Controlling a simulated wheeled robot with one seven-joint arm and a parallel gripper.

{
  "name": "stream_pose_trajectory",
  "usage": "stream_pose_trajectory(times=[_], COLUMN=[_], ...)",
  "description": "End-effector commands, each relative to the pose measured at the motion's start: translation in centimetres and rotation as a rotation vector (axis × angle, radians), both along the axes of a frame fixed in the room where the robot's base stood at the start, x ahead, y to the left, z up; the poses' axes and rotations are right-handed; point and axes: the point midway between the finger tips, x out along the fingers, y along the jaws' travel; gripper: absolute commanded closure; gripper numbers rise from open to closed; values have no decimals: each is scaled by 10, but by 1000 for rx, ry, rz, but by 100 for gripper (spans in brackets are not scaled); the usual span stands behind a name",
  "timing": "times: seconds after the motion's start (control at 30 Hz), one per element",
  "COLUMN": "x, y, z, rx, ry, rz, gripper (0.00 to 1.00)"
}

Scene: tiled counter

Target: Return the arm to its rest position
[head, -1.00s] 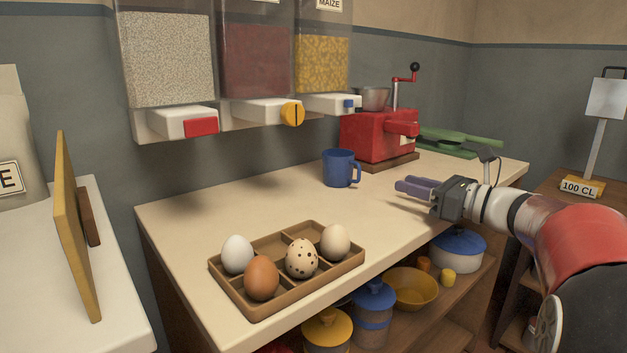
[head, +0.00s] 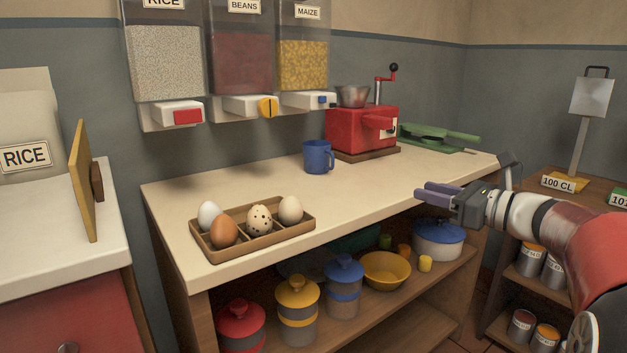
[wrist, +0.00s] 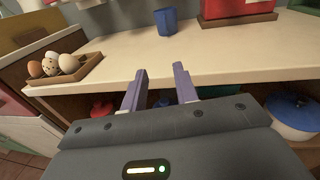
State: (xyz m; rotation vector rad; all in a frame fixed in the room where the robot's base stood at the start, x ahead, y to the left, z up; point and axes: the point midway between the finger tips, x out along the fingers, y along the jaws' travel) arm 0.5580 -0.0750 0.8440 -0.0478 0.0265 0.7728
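My gripper (head: 434,194) is at the front edge of the counter, right of centre in the head view. In the wrist view its two purple fingers (wrist: 159,92) stand apart with nothing between them. My arm reaches in from the right of the head view, with the gripper pointing left. The gripper appears clear of the objects on the counter.
The counter (head: 375,195) holds an egg tray (head: 262,243) with several eggs, a blue mug (head: 317,157) and a red grinder (head: 360,130). Dispensers (head: 242,50) hang above. The shelf below holds jars, a yellow bowl (head: 386,270) and a pot (head: 437,240). The counter's middle is clear.

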Motion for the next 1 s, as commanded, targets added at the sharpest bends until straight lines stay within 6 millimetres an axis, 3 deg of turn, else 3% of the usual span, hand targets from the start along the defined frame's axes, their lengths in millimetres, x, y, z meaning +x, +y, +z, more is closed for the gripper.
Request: stream_pose_trajectory(times=[0.27,0.47,0.57,0.73,0.9,1.0], x=[-28,-67,-96,-169,-241,-265], y=[45,83,101,122,107,93], z=[-19,-46,-64,-105,-145,-158], rx=[-246,-548,-746,-1220,-1749,-1967], ry=[-19,-68,-116,-284,-561,-705], rz=[85,206,299,566,941,1129], gripper=[70,70,70,70,70,70])
